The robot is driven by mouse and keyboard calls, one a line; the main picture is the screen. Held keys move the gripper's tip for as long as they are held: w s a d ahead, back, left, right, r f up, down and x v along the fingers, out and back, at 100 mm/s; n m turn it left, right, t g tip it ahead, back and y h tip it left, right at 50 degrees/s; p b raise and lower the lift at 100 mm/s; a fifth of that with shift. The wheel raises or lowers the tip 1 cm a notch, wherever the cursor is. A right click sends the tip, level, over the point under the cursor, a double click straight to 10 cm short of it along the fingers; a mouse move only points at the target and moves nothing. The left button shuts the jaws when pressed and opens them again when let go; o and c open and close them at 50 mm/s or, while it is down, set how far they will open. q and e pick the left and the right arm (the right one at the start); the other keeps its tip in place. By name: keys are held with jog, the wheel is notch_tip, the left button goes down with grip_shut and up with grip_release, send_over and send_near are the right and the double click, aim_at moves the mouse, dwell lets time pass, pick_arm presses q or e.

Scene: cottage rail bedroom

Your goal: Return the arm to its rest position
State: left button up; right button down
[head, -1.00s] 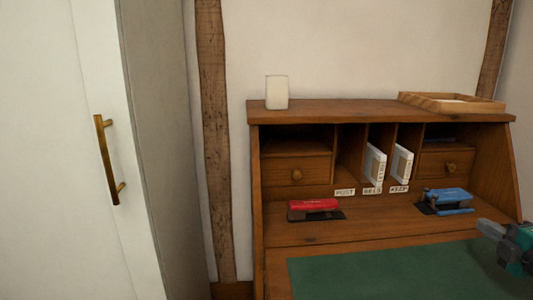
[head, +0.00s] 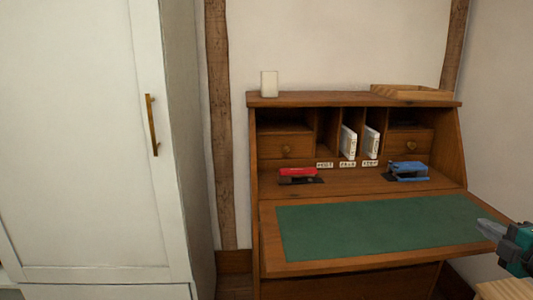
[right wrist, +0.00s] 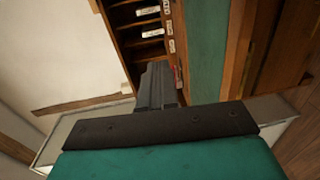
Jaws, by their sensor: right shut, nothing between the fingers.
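My right gripper (head: 482,224) shows at the right edge of the head view, over the right end of the desk's lowered green-topped leaf (head: 375,229). Its grey fingers are together and empty. In the right wrist view the closed fingers (right wrist: 156,86) point toward the desk's pigeonholes (right wrist: 140,25), with nothing between them. Most of the right arm is out of the head view. My left gripper is in neither view.
A red stapler (head: 298,174) and a blue stapler (head: 407,169) stand on the desk. White booklets (head: 348,142) stand in the slots. A white block (head: 269,84) and wooden tray (head: 411,93) are on top. A white wardrobe (head: 85,140) stands left. A pale wooden edge (head: 507,290) shows bottom right.

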jog(key=s+a+f+m+g, duration=0.1)
jog(key=s+a+f+m, duration=0.55)
jog(key=a+f, duration=0.4)
jog(key=s+a+f+m+g, duration=0.1)
jog(key=s+a+f+m, duration=0.6)
jog(key=a, duration=0.6)
jog(key=s+a+f+m+g+y, duration=0.25)
jog(key=s+a+f+g, duration=0.2)
jog(key=s+a, duration=0.55)
pick_arm(q)
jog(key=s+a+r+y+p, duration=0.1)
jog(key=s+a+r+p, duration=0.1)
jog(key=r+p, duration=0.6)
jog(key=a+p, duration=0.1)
jog(key=p, duration=0.4)
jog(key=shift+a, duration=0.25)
pick_arm(e)
notch_tip(320, 180, up, 8)
jog(key=s+d+h, duration=0.1)
jog(key=d+h, duration=0.1)
jog(key=shift+s+r, duration=0.15)
jog(key=shift+s, duration=0.25)
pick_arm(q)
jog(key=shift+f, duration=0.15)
pick_arm(e)
jog(key=shift+t, duration=0.25)
